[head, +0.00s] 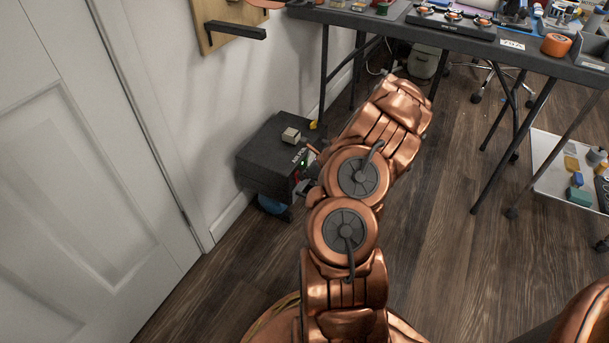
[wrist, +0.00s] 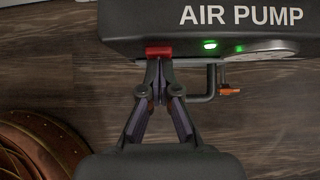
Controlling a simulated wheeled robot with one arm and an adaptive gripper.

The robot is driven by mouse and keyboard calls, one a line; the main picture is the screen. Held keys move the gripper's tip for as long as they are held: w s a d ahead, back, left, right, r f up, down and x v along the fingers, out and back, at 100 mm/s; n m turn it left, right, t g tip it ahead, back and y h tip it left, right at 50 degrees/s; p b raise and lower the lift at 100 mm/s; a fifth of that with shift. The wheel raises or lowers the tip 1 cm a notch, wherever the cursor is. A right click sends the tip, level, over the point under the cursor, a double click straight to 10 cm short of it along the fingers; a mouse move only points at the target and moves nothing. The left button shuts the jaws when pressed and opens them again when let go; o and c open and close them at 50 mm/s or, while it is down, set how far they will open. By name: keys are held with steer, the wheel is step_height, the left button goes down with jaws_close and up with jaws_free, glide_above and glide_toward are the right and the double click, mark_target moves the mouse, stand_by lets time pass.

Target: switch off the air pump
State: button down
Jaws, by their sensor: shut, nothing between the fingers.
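In the head view my arm hides most of the gripper and the switch.
A pipe with an orange valve handle (wrist: 229,91) and a round gauge (wrist: 264,54) are right of the switch. A small beige block (head: 291,134) lies on the pump. A door (head: 80,170) is at left; a workbench (head: 460,40) stands behind. Open floor (head: 440,230) lies right.

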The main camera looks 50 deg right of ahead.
steer(key=s+f+p+v, duration=0.1)
steer(key=p+v, duration=0.5)
steer(key=v, duration=0.6)
steer(key=shift+s+d+p, duration=0.3)
steer(key=shift+s+d, duration=0.1)
steer(key=shift+s, duration=0.35)
steer(key=shift+f, duration=0.1)
steer(key=b, duration=0.2)
steer(key=f+b, duration=0.1)
steer(key=shift+s+d+f+b, duration=0.1)
steer(key=shift+s+f+b, duration=0.15)
steer(key=shift+b, duration=0.1)
steer(key=shift+w, duration=0.15)
